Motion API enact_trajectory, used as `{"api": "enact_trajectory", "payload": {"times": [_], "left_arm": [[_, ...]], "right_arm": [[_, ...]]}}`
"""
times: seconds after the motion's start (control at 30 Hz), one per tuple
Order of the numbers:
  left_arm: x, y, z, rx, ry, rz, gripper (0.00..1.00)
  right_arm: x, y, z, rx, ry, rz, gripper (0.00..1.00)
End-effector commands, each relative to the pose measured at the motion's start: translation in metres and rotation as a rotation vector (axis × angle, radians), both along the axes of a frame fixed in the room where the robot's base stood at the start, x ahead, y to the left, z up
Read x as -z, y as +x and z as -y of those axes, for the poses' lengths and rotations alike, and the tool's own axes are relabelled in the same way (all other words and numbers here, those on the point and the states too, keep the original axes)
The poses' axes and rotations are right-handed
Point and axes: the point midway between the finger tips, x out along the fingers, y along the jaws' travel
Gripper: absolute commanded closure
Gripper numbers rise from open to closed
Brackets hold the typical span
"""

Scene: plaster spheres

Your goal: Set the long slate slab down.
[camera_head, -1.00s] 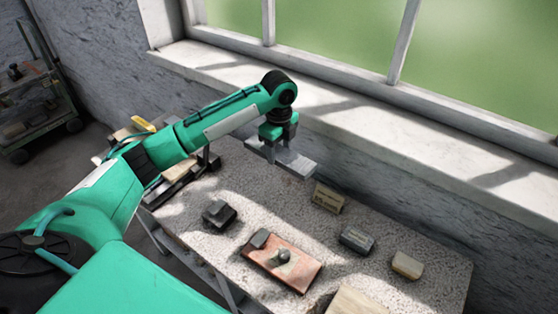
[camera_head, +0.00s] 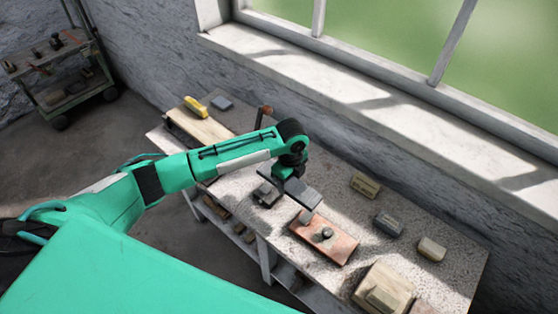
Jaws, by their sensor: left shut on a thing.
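My left gripper (camera_head: 284,182) is over the middle of the speckled worktable (camera_head: 345,210), pointing down. It is shut on the long slate slab (camera_head: 305,194), a flat grey piece that sticks out to the lower right of the jaws. The slab is low over the table, between a dark block (camera_head: 266,196) and a reddish plate (camera_head: 338,247). I cannot tell whether its underside touches the table. The gripper and wrist hide part of the slab. My right gripper is not in view.
The reddish plate carries small grey pieces. Right of it lie a tan block (camera_head: 365,185), a grey block (camera_head: 388,225) and a cream block (camera_head: 432,249). A wooden block (camera_head: 376,276) stands in front. A yellow item (camera_head: 195,105) lies at the far left. The window wall bounds the back.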

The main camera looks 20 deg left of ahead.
Motion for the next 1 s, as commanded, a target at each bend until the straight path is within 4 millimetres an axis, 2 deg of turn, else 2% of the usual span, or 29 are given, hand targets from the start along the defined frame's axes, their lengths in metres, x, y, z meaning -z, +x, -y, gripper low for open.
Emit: {"api": "enact_trajectory", "payload": {"times": [0.13,0.4,0.73,1.0], "left_arm": [[0.0,-0.003,0.007,0.009,-0.003,0.002,0.97],[0.001,-0.003,0.007,0.01,-0.003,0.003,0.97],[-0.002,-0.003,0.007,0.01,-0.003,0.003,0.97],[0.026,-0.003,0.007,0.01,-0.003,0.002,0.97]], "right_arm": [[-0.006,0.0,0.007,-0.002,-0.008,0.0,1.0],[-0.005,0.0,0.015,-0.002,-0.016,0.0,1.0],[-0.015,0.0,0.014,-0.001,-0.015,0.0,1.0],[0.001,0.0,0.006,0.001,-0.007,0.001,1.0]]}}
